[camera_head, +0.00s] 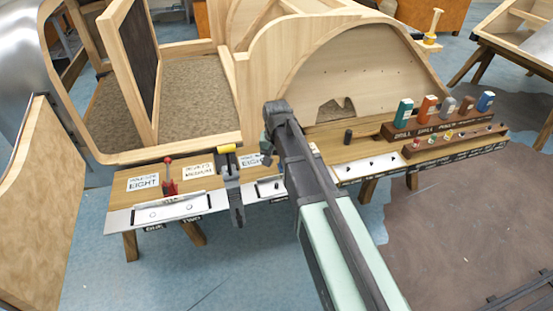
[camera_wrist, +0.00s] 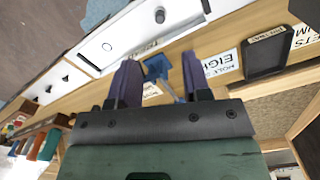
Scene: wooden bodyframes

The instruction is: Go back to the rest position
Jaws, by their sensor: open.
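My gripper (camera_wrist: 159,60) shows in the wrist view with its two dark fingers apart, above the wooden workbench (camera_head: 330,133). A small blue piece with a thin metal shaft (camera_wrist: 157,68) shows between the fingers, against the bench. I cannot tell how far below the fingertips it is. In the head view my arm reaches up from the lower right to over the middle of the bench. It hides part of the bench, and the fingertips are not clear there.
A red-handled tool (camera_head: 169,180) and a yellow-topped dark tool (camera_head: 229,165) stand at the bench's left. Several coloured drill holders (camera_head: 446,107) stand on its right. Large wooden bodyframes (camera_head: 345,62) rise behind. Floor (camera_head: 285,262) shows in front of the bench.

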